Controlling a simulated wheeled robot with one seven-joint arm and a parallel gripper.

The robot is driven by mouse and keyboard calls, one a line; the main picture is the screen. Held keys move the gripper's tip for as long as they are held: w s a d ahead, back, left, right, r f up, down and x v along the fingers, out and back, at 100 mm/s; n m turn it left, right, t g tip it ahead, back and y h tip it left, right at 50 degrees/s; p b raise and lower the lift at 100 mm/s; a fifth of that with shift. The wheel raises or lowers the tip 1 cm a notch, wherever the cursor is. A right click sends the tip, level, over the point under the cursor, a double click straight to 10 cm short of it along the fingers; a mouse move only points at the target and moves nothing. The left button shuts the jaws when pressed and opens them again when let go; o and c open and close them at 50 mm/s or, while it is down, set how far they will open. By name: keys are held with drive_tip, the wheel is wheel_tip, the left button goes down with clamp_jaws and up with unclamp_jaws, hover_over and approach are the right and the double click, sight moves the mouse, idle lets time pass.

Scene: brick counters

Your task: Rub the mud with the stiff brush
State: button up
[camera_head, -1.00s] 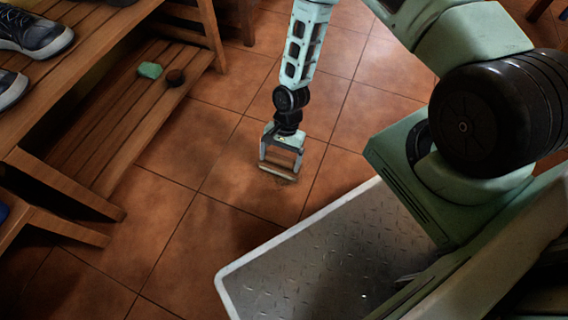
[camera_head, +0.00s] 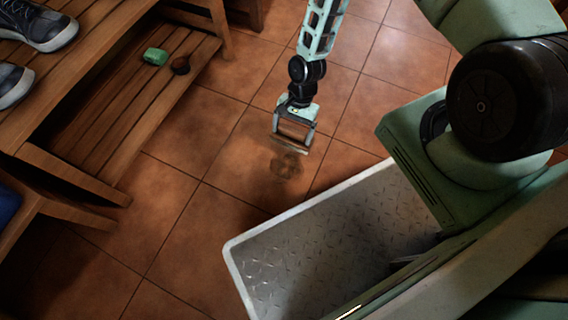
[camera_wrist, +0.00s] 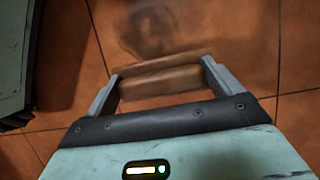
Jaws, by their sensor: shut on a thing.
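My gripper (camera_head: 291,141) is low over the tiled floor and shut on a wooden brush. The brush (camera_wrist: 160,80) spans between the two fingers in the wrist view, its wooden back towards the camera; its bristles are hidden. The mud (camera_head: 286,165) is a dark smeared, ring-like patch on a terracotta tile, just in front of the gripper in the head view. It also shows as a dark blurred smudge (camera_wrist: 150,32) beyond the brush in the wrist view. I cannot tell whether the brush touches the floor.
A wooden bench (camera_head: 75,155) stands at the left, with grey shoes (camera_head: 40,25) on top. My metal-plated base is at the lower right. Floor around the mud is clear.

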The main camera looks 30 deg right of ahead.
drive_tip(key=shift+r+p, duration=1.85)
drive_tip(key=shift+r, duration=0.55)
